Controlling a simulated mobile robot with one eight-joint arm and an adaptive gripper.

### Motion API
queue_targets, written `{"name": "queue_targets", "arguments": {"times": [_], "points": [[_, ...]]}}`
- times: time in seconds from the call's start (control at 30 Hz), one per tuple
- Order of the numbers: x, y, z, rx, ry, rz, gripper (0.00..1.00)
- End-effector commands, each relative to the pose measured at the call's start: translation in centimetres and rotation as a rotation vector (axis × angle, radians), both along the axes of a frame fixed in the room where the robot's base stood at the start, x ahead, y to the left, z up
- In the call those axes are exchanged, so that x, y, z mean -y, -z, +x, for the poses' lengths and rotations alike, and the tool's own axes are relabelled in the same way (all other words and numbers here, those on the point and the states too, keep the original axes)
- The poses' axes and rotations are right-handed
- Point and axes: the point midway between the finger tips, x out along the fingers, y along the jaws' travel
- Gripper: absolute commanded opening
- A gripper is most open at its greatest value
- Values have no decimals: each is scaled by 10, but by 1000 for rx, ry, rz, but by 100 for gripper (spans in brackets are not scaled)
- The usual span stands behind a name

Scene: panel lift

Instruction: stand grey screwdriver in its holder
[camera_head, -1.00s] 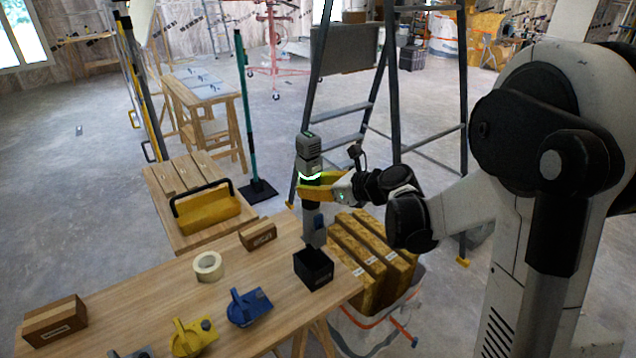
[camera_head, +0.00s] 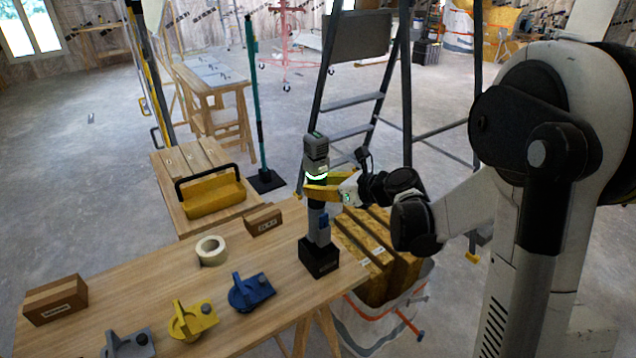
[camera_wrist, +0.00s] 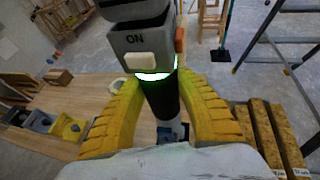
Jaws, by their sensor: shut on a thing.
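The grey electric screwdriver (camera_head: 316,155) stands upright, with a grey head at the top and a lit ring below it. My gripper (camera_head: 313,187) is shut on its dark middle section with yellow fingers. The black square holder (camera_head: 319,262) is on the table's right part. The screwdriver's lower end is at the holder's opening and appears to be inside it; how deep is hidden. In the wrist view the screwdriver (camera_wrist: 141,45) shows its "ON" label between the yellow fingers (camera_wrist: 160,95). The holder's opening is mostly hidden there.
On the wooden table (camera_head: 130,318) are a tape roll (camera_head: 211,250), small boxes (camera_head: 263,219), and blue (camera_head: 251,292), yellow (camera_head: 190,320) and grey (camera_head: 127,345) tools. A yellow toolbox (camera_head: 212,196) stands behind. A stepladder (camera_head: 350,100) and bundled panels (camera_head: 375,255) are beyond the table's right edge.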

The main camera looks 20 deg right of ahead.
Motion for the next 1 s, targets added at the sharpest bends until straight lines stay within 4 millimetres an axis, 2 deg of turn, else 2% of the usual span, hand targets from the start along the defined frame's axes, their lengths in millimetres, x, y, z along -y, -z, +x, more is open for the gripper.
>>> {"name": "queue_targets", "arguments": {"times": [0.2, 1.0], "points": [[0, 9, 0, 1, 0, 2, 0], [0, 12, -1, 1, 0, 2, 0]]}}
